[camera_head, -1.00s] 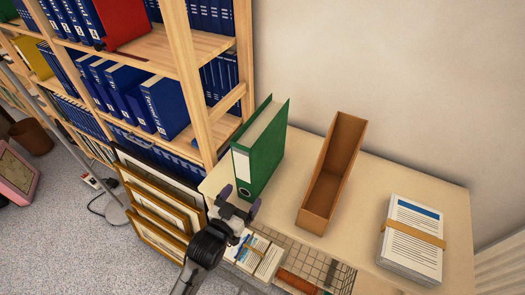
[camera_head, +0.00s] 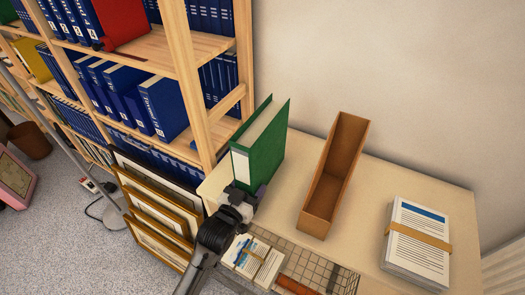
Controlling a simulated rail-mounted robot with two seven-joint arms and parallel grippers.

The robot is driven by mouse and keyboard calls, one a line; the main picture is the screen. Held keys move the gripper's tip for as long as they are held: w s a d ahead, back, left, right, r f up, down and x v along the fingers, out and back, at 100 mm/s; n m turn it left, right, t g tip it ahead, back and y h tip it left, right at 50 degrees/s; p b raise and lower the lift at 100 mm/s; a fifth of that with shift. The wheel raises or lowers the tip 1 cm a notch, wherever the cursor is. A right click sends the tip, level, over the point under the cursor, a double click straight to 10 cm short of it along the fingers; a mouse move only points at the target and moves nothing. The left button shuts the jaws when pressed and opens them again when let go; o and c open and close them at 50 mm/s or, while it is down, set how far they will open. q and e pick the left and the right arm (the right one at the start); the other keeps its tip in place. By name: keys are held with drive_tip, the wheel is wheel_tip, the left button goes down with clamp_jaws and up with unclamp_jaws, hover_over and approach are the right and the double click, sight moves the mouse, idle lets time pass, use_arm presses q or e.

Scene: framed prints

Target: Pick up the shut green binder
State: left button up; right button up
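The shut green binder (camera_head: 266,150) stands upright on the pale tabletop, beside the wooden shelf. Its pale spine label faces the front left, and the light paper block shows along its top. My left gripper (camera_head: 248,188) is at the low front end of the binder, by the bottom of its spine. Its two fingers are apart, one on each side of the spine's lower end. The binder partly hides the finger area, and I cannot tell whether the fingers touch it. My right gripper is not in view.
An empty brown box (camera_head: 326,207) stands right of the binder, with bare tabletop between. A banded paper stack (camera_head: 416,240) lies at the right. A wire tray (camera_head: 315,262) and banded cards (camera_head: 252,258) are in front. Framed prints (camera_head: 155,215) lean below the shelf (camera_head: 190,75).

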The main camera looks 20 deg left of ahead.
use_arm(q)
drive_tip(key=c, duration=0.9)
drive_tip(key=shift+r, duration=0.1)
